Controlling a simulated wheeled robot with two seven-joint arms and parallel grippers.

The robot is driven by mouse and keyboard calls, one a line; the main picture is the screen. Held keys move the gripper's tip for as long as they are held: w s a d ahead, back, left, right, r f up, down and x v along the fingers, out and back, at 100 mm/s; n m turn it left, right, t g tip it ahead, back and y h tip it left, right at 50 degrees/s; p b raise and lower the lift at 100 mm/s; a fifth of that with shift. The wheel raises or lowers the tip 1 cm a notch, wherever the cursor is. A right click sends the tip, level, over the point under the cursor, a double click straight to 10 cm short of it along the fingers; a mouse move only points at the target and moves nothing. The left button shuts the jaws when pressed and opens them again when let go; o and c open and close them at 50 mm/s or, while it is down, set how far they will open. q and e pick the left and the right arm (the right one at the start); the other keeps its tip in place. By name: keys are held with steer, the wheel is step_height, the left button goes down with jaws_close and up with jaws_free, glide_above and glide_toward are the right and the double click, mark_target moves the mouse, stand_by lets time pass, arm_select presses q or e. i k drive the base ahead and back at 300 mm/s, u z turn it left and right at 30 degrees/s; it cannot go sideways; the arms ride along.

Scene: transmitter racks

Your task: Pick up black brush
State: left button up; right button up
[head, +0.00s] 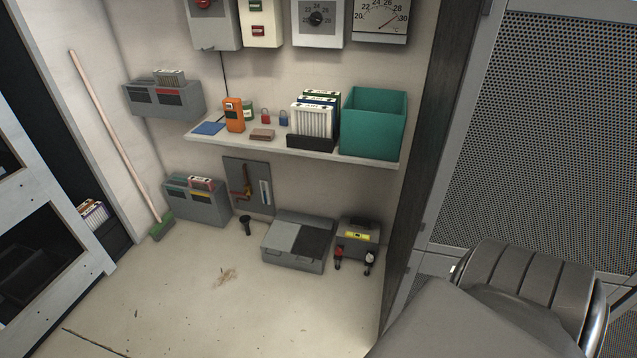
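I cannot clearly make out a black brush. A small black object (246,225) with a wide top and a narrow lower part stands on the floor by the wall, left of a grey case; it is too small to tell if it is a brush. A broom (162,225) with a green and dark head and a long wooden handle leans on the wall at the left. Another dark shape (361,222) lies on the small grey box at the right. Neither of my grippers shows; a grey part of my own body fills the lower right.
A shelf (370,161) holds a teal bin (372,124), filters and an orange meter (234,115). Below are a grey case (291,261) and a small grey box (352,238). Mesh-door racks (540,130) stand right, a dark rack (45,255) left.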

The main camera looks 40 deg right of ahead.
mark_target(354, 221)
steer(key=z, duration=0.05)
steer(key=i, duration=1.9)
steer(key=z, duration=1.35)
steer(key=i, duration=0.95)
steer(key=z, duration=0.55)
